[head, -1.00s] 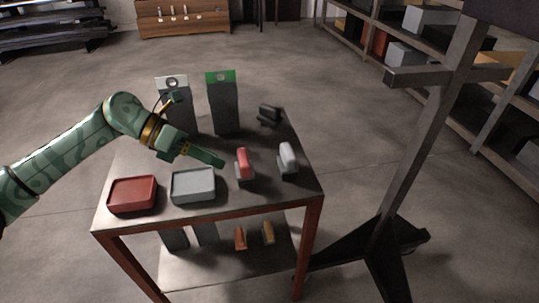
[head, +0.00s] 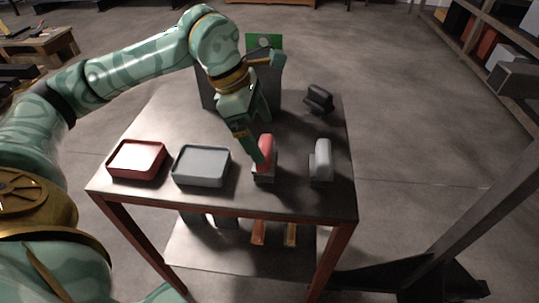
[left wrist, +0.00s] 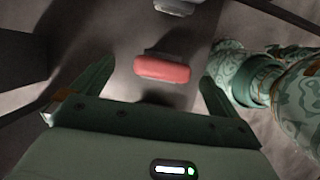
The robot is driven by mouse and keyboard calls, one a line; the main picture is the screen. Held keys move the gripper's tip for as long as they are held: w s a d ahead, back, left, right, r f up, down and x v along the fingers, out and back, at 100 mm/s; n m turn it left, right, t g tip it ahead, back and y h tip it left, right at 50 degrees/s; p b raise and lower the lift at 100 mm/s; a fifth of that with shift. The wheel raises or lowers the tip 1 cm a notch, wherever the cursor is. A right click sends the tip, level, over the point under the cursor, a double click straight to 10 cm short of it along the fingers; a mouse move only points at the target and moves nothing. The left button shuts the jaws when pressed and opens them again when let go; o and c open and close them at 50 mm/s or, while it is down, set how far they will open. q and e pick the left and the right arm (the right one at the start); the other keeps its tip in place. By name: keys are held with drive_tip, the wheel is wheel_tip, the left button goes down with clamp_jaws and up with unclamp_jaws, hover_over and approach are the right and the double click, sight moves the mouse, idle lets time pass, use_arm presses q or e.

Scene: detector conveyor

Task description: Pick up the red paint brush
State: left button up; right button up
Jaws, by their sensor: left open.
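The red paint brush (head: 266,146) stands near the front middle of the table (head: 217,206), its red upper part above a grey base. My left gripper (head: 256,150) is open and reaches down at the brush, with a finger just beside its red part. In the left wrist view the red brush (left wrist: 162,69) lies between the two spread green fingers, with a gap on each side. It stands on its own base, not gripped. My right gripper is not in view.
A similar grey brush (head: 321,160) stands to the right. A red tray (head: 136,174) and a grey tray (head: 201,182) are to the left. A dark object (head: 318,98) and a green-topped box (head: 264,42) are at the back. A metal post (head: 480,215) stands right of the table.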

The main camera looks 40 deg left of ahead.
sight(264, 146)
use_arm(q)
drive_tip(key=b+x, duration=0.1)
drive_tip(key=x, duration=0.1)
drive_tip(key=b+x, duration=0.1)
drive_tip(key=x, duration=0.1)
drive_tip(key=b+x, duration=0.1)
drive_tip(key=x, duration=0.1)
drive_tip(key=shift+s+f, duration=0.15)
drive_tip(key=shift+s, duration=0.2)
drive_tip(key=c, duration=1.1)
drive_tip(key=shift+o, duration=0.2)
